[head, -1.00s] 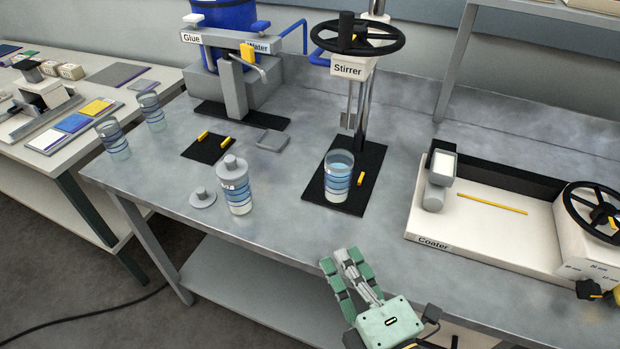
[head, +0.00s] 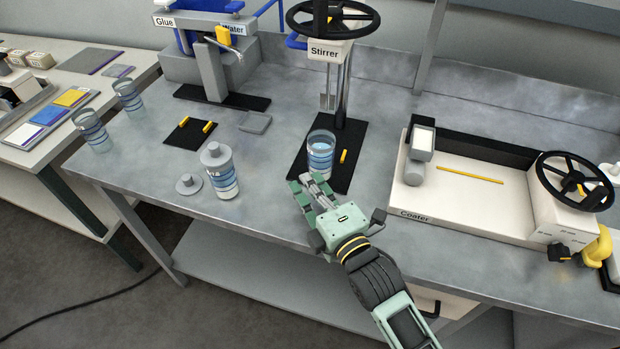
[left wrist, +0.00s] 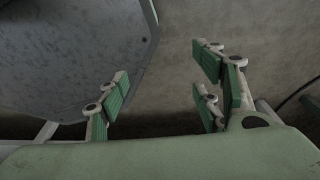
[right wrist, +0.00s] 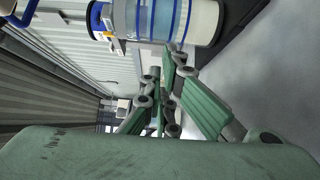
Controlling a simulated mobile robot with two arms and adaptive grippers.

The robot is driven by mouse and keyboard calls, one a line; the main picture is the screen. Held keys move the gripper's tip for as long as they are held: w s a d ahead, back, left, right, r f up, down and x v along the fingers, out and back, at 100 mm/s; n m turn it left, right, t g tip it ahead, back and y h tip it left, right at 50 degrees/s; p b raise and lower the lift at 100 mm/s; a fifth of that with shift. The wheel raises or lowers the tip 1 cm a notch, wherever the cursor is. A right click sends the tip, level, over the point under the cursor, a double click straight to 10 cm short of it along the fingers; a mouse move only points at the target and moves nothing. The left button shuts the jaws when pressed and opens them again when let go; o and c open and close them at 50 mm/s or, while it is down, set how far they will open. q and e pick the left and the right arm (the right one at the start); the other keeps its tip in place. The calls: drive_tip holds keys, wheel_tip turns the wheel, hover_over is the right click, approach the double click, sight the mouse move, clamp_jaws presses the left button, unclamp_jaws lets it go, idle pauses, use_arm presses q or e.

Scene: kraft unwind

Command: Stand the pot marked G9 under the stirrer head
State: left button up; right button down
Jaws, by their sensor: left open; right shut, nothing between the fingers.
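A clear pot with blue bands and pale blue contents (head: 321,148) stands upright on the stirrer's black mat (head: 338,178), in front of the stirrer (head: 326,50) and its hanging paddle. I cannot read a G9 mark on it. A lidded pot (head: 222,178) stands to its left, its label too small to read. My right gripper (head: 311,187) is shut and empty, just in front of the mat pot; a banded pot (right wrist: 170,18) fills the top of the right wrist view. My left gripper (left wrist: 165,95) is open and empty, seen only in its wrist view.
A loose lid (head: 189,184) lies beside the lidded pot. Two more pots (head: 92,131) stand at the bench's left end. A yellow bar (head: 343,156) lies right of the mat pot. The coater (head: 450,190) takes up the right side.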

sight(314, 165)
drive_tip(key=shift+w, duration=0.3)
drive_tip(key=shift+w+d, duration=0.15)
drive_tip(key=shift+w, duration=0.05)
drive_tip(key=w, duration=0.2)
drive_tip(key=w+d, duration=0.1)
drive_tip(key=w, duration=0.1)
drive_tip(key=shift+p, duration=0.3)
use_arm(q)
drive_tip(key=shift+s+d+r, duration=0.1)
drive_tip(key=shift+s+r, duration=0.15)
drive_tip(key=shift+s, duration=0.5)
use_arm(e)
drive_tip(key=shift+s, duration=0.1)
use_arm(q)
drive_tip(key=shift+s+r, duration=0.1)
use_arm(e)
drive_tip(key=shift+s+f, duration=0.1)
